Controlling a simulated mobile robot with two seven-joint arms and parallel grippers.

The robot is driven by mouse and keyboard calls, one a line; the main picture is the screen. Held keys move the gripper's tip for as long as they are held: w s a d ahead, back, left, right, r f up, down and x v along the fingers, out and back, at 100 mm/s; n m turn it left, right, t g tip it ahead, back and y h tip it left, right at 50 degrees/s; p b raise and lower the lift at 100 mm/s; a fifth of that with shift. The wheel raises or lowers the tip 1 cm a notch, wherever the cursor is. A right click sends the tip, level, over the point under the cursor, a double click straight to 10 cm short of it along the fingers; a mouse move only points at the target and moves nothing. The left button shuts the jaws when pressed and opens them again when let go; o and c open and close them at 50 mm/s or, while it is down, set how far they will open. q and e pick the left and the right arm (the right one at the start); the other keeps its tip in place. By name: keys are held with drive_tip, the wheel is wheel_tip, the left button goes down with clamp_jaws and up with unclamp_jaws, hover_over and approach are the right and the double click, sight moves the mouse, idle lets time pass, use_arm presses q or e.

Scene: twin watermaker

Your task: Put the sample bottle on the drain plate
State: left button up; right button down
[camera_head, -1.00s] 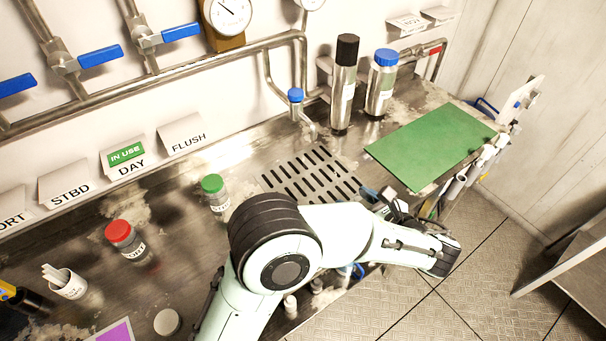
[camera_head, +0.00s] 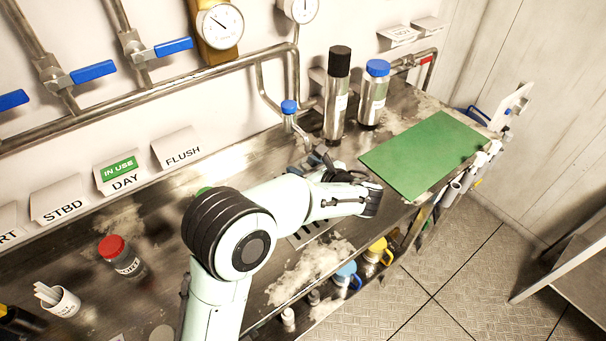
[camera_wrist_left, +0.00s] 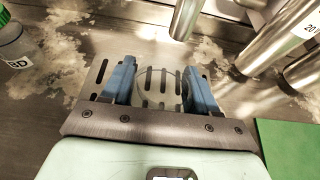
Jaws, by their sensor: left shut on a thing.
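My left gripper (camera_head: 326,166) is over the back part of the counter, in front of the small blue-topped tap (camera_head: 289,108). In the wrist view its two blue fingers (camera_wrist_left: 160,88) are closed on a clear, round thing, apparently the sample bottle (camera_wrist_left: 160,80). Dark slots show through it. The slotted drain plate (camera_head: 308,235) is mostly hidden behind my left arm in the head view. In the wrist view the plate (camera_wrist_left: 97,73) lies below the fingers. I cannot tell whether the bottle touches the plate. My right gripper is not in view.
A black-capped cylinder (camera_head: 336,105) and a blue-capped one (camera_head: 374,95) stand behind the gripper. A green mat (camera_head: 425,155) lies to the right. A red-lidded jar (camera_head: 120,258) and a cup of strips (camera_head: 58,301) stand left. A green-lidded jar (camera_head: 203,190) is mostly hidden.

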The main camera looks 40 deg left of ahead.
use_arm(q)
drive_tip(key=f, duration=0.1)
drive_tip(key=a+f, duration=0.1)
drive_tip(key=f, duration=0.1)
drive_tip(key=shift+w, duration=0.1)
drive_tip(key=shift+f, duration=0.25)
drive_tip(key=shift+f+b, duration=0.15)
drive_tip(key=shift+b, duration=0.15)
drive_tip(key=o, duration=1.1)
